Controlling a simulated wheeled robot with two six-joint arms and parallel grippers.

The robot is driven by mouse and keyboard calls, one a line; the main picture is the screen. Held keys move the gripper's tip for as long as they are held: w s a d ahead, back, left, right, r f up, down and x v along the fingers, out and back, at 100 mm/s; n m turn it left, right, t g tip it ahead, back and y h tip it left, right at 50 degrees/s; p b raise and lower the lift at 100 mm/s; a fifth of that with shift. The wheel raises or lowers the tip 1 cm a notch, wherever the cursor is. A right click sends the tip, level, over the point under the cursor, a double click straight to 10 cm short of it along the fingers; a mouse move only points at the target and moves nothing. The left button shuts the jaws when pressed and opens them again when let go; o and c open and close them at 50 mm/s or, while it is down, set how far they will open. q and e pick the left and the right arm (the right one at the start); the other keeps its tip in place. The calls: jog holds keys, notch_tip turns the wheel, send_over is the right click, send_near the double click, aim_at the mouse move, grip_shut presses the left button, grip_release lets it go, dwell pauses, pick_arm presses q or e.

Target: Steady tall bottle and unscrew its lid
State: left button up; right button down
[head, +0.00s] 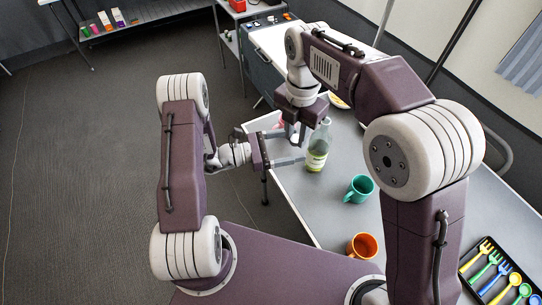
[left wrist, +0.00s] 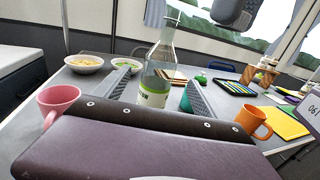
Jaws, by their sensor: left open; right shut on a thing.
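The tall bottle (head: 317,155) is clear glass with a pale green label and stands upright on the grey table. In the left wrist view the bottle (left wrist: 155,85) rises between the two dark fingers of my left gripper (left wrist: 163,92), with gaps on both sides. My left gripper (head: 287,148) is open, level with the bottle's lower body. My right gripper (head: 296,134) points down beside the bottle's top, in the head view just left of the neck. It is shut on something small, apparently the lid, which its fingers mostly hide. No lid shows clearly on the bottle's neck.
A teal mug (head: 359,188) and an orange mug (head: 362,246) stand nearer me on the table. A pink mug (left wrist: 58,101) is left of the bottle in the left wrist view, with bowls (left wrist: 84,63) behind. A black cutlery tray (head: 497,276) lies at lower right.

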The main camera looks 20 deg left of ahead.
jog(key=shift+a, duration=0.1)
jog(key=shift+w, duration=0.1)
pick_arm(q)
jog(key=s+d+f+m+g+y, duration=0.1)
jog(key=s+m+g+y, duration=0.2)
jog(key=s+m+g, duration=0.45)
jog(key=s+d+m+g+y, duration=0.25)
jog(key=s+m+g, duration=0.25)
jog(key=s, duration=0.5)
jog(key=s+a+f+m+t+y, duration=0.1)
jog(key=s+a+f+m+y, duration=0.1)
jog(key=a+m+y, duration=0.5)
jog(key=w+a+r+m+t+y, duration=0.2)
jog(key=w+a+m+t+y, duration=0.1)
jog(key=a, duration=0.3)
jog(key=shift+w+r+m+t, duration=0.25)
jog(key=shift+w+m+t, duration=0.25)
jog(key=shift+w, duration=0.25)
